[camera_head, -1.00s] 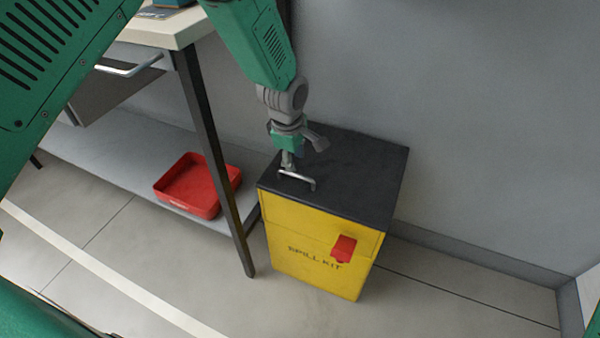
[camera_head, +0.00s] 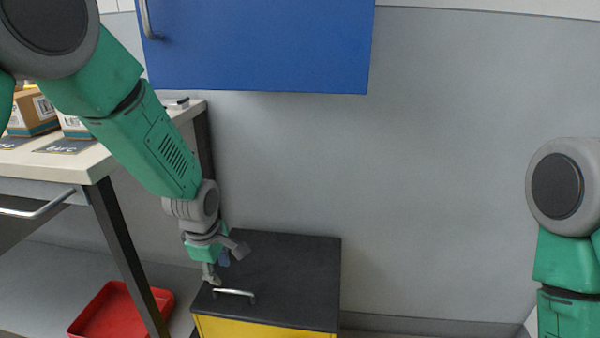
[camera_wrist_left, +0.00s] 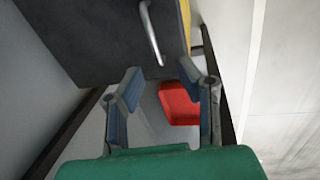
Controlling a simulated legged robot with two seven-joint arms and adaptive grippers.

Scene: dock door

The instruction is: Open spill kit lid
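The spill kit is a yellow box (camera_head: 250,329) with a black lid (camera_head: 290,270) that lies shut on top. A silver bar handle (camera_head: 234,293) sits near the lid's front edge and also shows in the left wrist view (camera_wrist_left: 152,35). My left gripper (camera_head: 225,264) is over the lid's left part, just behind the handle's left end. In the left wrist view its two fingers (camera_wrist_left: 162,76) are spread with nothing between them, and the handle is beyond the fingertips. I cannot tell whether a finger touches the lid. My right gripper is out of view.
A workbench (camera_head: 95,165) with boxes stands at the left, its dark leg near the kit. A red tray (camera_head: 110,312) is on the low shelf beneath. A blue cabinet (camera_head: 260,45) hangs above. The grey wall is close behind the kit.

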